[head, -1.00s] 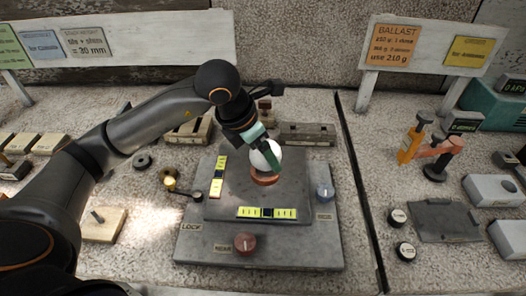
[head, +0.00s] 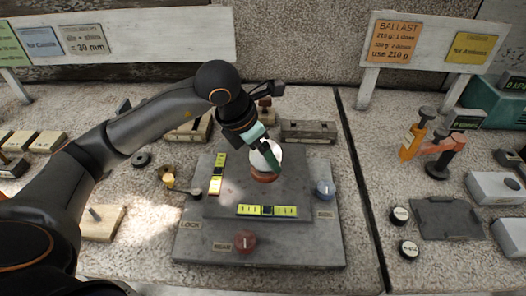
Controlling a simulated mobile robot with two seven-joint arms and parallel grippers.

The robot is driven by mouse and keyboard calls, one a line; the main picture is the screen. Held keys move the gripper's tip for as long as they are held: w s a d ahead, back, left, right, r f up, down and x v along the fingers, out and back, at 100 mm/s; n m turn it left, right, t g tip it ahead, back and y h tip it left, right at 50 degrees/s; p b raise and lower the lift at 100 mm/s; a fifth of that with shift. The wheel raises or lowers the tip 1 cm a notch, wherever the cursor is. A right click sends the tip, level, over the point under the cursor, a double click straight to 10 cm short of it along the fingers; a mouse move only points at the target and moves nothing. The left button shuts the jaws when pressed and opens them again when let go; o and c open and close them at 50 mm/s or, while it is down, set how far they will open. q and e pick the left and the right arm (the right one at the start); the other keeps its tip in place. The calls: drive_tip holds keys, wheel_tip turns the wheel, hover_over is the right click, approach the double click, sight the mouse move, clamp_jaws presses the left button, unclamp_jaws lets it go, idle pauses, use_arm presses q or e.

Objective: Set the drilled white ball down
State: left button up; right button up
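The white ball (head: 258,159) is at the middle of the grey plate (head: 225,205), at or just above a reddish-brown ring seat (head: 264,177). Whether it touches the seat is hard to tell. My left gripper (head: 268,155) comes in from the upper left and is shut on the ball. One green finger crosses the ball's front; the other finger is hidden behind it. No drilled hole can be made out. My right gripper is not in view.
Yellow levels (head: 267,211) lie on the plate's front and left edges. A red knob (head: 245,241) and a blue-grey knob (head: 325,190) stand near it. A grey block (head: 308,131) lies behind. An orange clamp tool (head: 412,143) stands right, past a dark gap.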

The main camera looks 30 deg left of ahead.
use_arm(q)
drive_tip(key=shift+f+b, duration=0.4)
drive_tip(key=shift+f, duration=0.05)
drive_tip(key=o, duration=1.3)
drive_tip(key=shift+r, duration=0.15)
drive_tip(key=shift+r+p, duration=1.35)
drive_tip(key=shift+r, duration=0.5)
drive_tip(key=shift+s, duration=0.15)
